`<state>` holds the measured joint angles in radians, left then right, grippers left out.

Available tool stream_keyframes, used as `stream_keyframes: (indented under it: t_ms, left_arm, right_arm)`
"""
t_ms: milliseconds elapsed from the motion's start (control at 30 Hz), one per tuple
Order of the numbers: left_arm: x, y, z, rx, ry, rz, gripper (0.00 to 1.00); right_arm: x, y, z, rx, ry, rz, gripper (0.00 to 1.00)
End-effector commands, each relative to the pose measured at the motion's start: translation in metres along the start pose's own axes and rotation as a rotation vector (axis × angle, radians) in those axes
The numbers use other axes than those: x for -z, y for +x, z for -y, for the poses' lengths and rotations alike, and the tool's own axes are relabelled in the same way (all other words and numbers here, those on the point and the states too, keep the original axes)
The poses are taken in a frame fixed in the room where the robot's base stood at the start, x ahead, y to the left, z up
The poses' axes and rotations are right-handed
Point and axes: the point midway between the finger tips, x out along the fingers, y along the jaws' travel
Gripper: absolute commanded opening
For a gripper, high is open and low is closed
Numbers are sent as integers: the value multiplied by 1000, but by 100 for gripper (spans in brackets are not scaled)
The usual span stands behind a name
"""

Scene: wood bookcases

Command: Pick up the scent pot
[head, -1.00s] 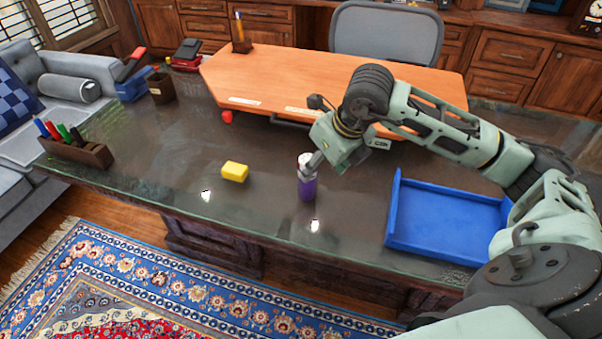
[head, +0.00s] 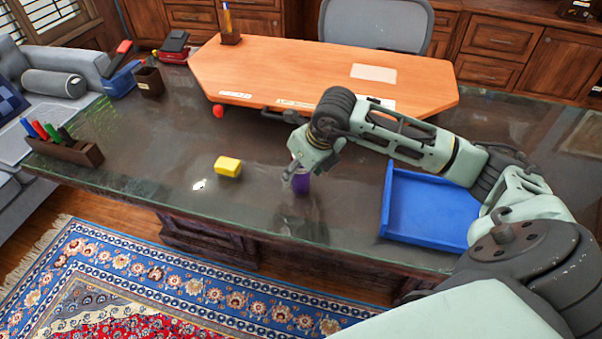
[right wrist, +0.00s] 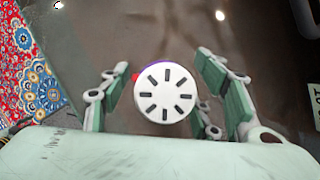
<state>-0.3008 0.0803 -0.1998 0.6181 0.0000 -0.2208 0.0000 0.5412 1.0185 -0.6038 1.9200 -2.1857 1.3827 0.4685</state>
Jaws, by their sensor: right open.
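The scent pot is a small purple container (head: 301,183) standing upright on the dark desk in the head view. Its round white lid with dark slots (right wrist: 165,92) shows from above in the right wrist view. My right gripper (head: 296,178) is right at the pot's upper part, reaching down from above and hiding its top in the head view. In the right wrist view the gripper's fingers (right wrist: 165,97) are spread on both sides of the lid, with gaps left and right. My left gripper is not in view.
A yellow block (head: 228,166) lies left of the pot. A blue tray (head: 425,235) sits to the right, under my right arm. A pen holder (head: 65,150) is at the desk's left end. A wooden board (head: 290,75) lies behind the pot, with a red object (head: 218,111) by its edge.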

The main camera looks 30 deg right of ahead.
Motion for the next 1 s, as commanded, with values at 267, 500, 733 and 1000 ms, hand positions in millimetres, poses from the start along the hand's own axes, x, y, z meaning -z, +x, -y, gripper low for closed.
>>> stream_keyframes:
  t_ms: [267, 500, 733, 1000]
  left_arm:
    - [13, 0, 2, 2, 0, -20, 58]
    - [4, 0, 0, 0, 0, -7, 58]
    - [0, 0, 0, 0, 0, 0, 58]
    - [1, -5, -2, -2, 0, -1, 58]
  right_arm:
    - [0, 0, 0, 0, 0, 0, 34]
    - [0, 0, 0, 0, 0, 0, 13]
    - [-1, -1, 0, 0, 0, 2, 4]
    - [-6, -11, 8, 3, 1, 3, 4]
